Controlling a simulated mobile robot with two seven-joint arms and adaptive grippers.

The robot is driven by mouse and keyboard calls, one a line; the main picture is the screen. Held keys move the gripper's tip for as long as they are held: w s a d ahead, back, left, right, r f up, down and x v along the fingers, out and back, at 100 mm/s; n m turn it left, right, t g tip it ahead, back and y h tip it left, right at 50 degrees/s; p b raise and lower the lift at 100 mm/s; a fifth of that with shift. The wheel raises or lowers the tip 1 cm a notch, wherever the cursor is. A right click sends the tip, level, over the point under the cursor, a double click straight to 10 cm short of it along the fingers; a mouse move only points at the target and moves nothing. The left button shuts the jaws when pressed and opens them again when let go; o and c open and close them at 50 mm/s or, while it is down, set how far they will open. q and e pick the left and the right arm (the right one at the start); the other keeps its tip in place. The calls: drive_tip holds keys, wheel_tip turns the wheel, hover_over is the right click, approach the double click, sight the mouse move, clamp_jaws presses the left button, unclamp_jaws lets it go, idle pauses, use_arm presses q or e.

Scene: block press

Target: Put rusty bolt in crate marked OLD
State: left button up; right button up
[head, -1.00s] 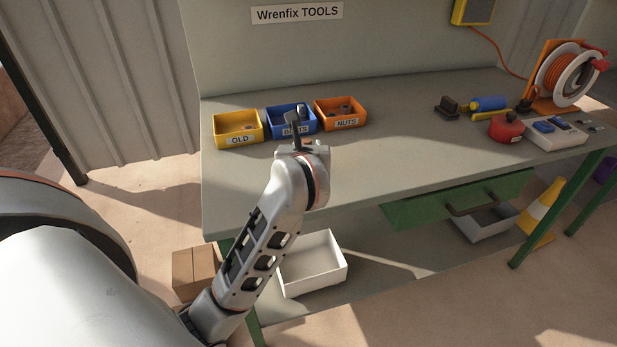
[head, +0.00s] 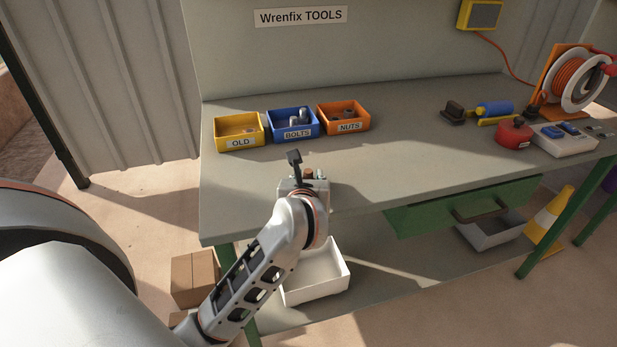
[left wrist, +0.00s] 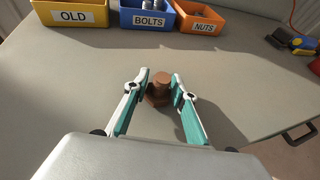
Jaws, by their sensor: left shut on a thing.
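The rusty bolt (left wrist: 161,85) is brown, upright, with its wide hex head down, between the fingertips of my left gripper (left wrist: 160,80) in the left wrist view. The gripper is shut on it. In the head view my left gripper (head: 308,166) is over the front part of the bench, with a bit of the bolt (head: 308,173) showing. I cannot tell whether the bolt touches the bench. The yellow crate marked OLD (head: 240,143) stands behind and to the left of the gripper; it also shows in the left wrist view (left wrist: 74,17). My right gripper is not in view.
A blue crate marked BOLTS (head: 297,134) and an orange crate marked NUTS (head: 349,127) stand right of the OLD crate. The bench top (head: 400,150) is clear in the middle. Tools and a cable reel (head: 575,80) are at the right.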

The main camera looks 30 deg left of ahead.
use_arm(q)
drive_tip(key=o, duration=0.7)
drive_tip(key=shift+f, duration=0.2)
drive_tip(key=o, duration=0.4)
drive_tip(key=shift+r, duration=0.1)
drive_tip(key=shift+o, duration=0.2)
